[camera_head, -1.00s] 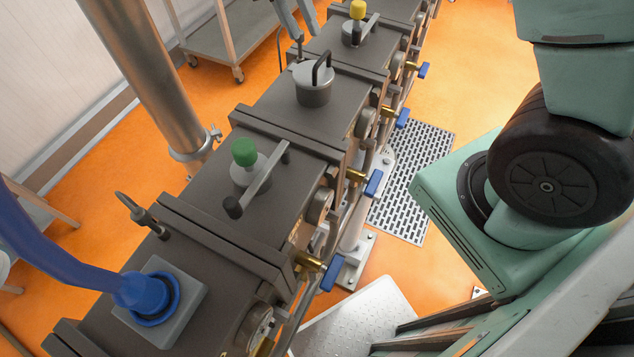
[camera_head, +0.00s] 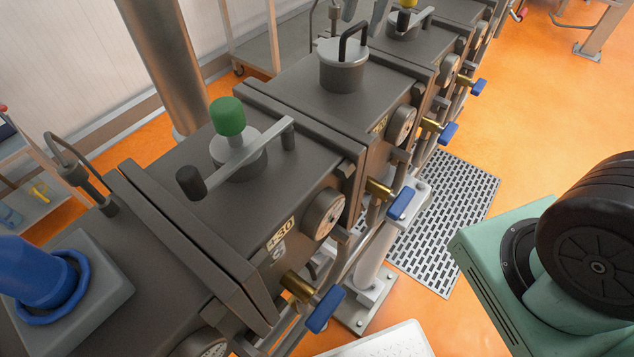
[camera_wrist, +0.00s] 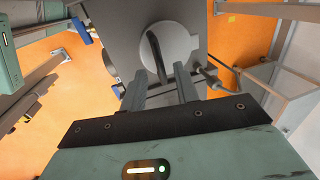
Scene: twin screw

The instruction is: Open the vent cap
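The vent cap (camera_head: 342,72) is a round grey lid with a black bar handle on top, seated on a dark block of the machine. It also shows in the wrist view (camera_wrist: 181,45), at the top centre, its handle running toward my fingers. My gripper (camera_wrist: 160,72) is open, with two grey fingers pointing toward the cap. The handle lies between the finger lines, and no grip on it shows. In the head view only grey fingertips (camera_head: 361,22) show at the top edge, just beyond the cap. Whether a finger touches the handle cannot be told.
A green-knobbed cap with a bar (camera_head: 228,118) and a blue pipe fitting (camera_head: 45,275) stand on nearer blocks. A yellow-knobbed cap (camera_head: 405,20) stands beyond. A thin cabled probe (camera_wrist: 212,80) rises beside the lid. Blue valve handles (camera_head: 401,203) line the right side.

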